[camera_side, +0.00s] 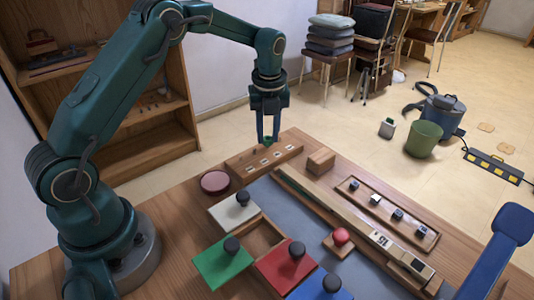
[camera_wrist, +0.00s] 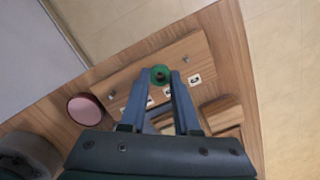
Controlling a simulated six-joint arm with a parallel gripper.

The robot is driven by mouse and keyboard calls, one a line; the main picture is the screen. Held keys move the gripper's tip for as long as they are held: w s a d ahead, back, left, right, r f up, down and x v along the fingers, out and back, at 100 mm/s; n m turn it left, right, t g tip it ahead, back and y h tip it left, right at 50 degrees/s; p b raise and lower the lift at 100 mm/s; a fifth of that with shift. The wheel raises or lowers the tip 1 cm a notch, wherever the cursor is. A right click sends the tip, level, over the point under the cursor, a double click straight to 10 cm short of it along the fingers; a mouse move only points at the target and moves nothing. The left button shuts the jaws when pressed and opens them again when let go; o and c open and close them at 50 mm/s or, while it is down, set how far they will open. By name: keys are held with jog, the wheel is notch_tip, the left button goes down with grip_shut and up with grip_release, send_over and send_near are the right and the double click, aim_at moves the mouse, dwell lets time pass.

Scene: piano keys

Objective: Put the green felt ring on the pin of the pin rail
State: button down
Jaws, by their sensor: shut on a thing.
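My gripper (camera_side: 268,138) points down over the far part of the wooden pin rail (camera_side: 240,166). Its fingers are shut on the small green felt ring (camera_side: 268,142). In the wrist view the ring (camera_wrist: 160,69) sits between the fingertips (camera_wrist: 160,78), above the rail (camera_wrist: 135,72). Small metal pins stand on the rail, one to the left (camera_wrist: 112,93) and one to the right (camera_wrist: 186,58) of the ring. The ring's centre looks dark. I cannot tell whether a pin is inside it or how high it is above the rail.
A round pink pad (camera_side: 215,182) lies just left of the rail. A small wooden block (camera_side: 321,160) stands to its right. A long wooden key piece (camera_side: 340,210), a tray of small parts (camera_side: 390,212) and knobbed coloured plates (camera_side: 285,262) occupy the nearer table.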

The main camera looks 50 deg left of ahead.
jog(key=shift+f, duration=0.55)
dwell(0.4)
jog(key=shift+c, duration=0.8)
grip_release()
jog(key=shift+r, duration=0.1)
jog(key=shift+r, duration=3.45)
